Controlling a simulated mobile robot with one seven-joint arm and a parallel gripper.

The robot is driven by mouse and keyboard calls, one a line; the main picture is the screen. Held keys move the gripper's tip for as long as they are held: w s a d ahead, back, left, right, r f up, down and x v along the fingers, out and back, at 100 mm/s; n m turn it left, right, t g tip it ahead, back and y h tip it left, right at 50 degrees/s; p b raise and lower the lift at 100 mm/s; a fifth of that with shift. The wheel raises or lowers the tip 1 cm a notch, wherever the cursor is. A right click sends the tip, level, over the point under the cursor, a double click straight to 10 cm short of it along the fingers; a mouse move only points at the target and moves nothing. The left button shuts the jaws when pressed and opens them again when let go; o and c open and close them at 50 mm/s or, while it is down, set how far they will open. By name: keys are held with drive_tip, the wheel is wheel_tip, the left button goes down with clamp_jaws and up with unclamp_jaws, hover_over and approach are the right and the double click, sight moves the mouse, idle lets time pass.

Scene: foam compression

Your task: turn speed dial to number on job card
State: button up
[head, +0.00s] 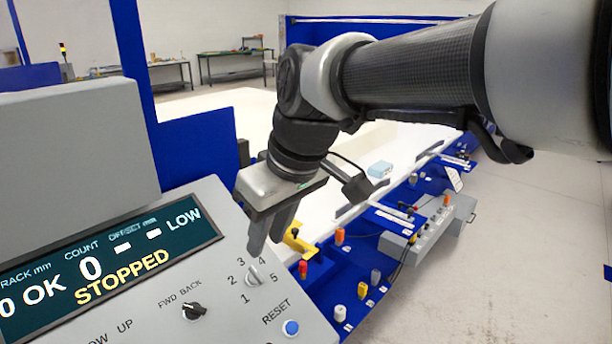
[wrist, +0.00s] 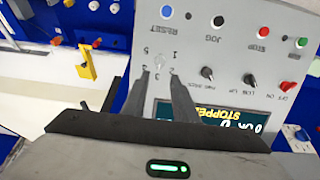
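The speed dial (head: 253,279) is a small pale knob on the grey sloped control panel, with the numbers 1 to 5 around it. It also shows in the wrist view (wrist: 160,61), just beyond my fingertips and roughly between them. Which number it points to is too small to tell. My gripper (head: 268,246) is open, with its two dark fingers pointing down at the panel just above the dial. In the wrist view my gripper (wrist: 159,72) has an empty gap between the fingertips. I cannot tell whether the fingers touch the dial. No readable job card shows.
A display (head: 105,270) reads STOPPED. Near the dial are the black FWD/BACK knob (head: 193,311) and the blue RESET button (head: 291,327). A yellow bracket (head: 297,241) with a red part stands beyond the panel's edge. Other knobs and buttons, such as JOG (wrist: 217,21), share the panel.

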sight(257, 272)
drive_tip(key=x, duration=0.9)
drive_tip(key=shift+w+f, duration=0.2)
drive_tip(key=shift+f, duration=0.15)
drive_tip(key=shift+c, duration=0.4)
clamp_jaws()
